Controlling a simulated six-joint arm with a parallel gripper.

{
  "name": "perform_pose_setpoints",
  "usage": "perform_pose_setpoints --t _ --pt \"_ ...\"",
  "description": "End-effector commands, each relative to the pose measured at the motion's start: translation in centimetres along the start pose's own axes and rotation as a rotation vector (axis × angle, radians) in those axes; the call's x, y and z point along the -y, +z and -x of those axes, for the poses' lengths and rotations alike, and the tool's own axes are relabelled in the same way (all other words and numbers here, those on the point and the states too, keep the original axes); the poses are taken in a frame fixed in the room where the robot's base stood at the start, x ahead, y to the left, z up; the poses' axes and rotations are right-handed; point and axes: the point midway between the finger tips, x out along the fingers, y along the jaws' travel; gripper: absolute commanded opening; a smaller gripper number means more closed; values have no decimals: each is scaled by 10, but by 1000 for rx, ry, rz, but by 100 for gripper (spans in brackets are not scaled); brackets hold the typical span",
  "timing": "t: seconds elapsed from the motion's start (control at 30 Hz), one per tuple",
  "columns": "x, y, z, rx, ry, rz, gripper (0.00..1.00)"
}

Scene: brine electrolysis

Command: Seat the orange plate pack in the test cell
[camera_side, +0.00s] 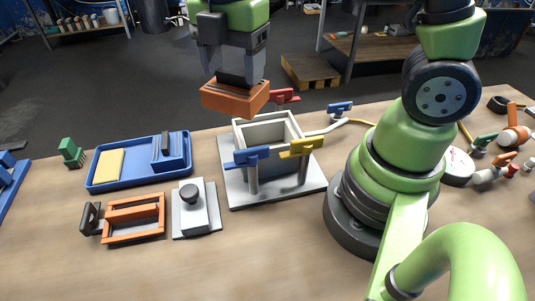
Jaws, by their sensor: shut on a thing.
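The orange plate pack (234,99) hangs from my gripper (240,68), which is shut on its dark upper part. The pack is a flat orange block with a slotted top, held in the air and roughly level. The test cell (267,131) is an open-topped grey square box on a pale base plate. The pack is above the cell's far left side, apart from it. The cell's inside is only partly visible and looks empty. A blue clamp (252,156) and a yellow clamp (302,148) stand at its front.
A red clamp (284,97) and another blue clamp (340,107) are behind the cell. Bare table lies in front.

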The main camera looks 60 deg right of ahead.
Motion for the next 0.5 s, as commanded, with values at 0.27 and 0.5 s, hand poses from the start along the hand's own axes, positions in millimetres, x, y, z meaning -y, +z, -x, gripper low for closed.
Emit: perform_pose_setpoints --t 0.27,0.5 --pt "22 38 -2 -1 1 472 33" --pt "33 51 -19 -5 -7 702 33"
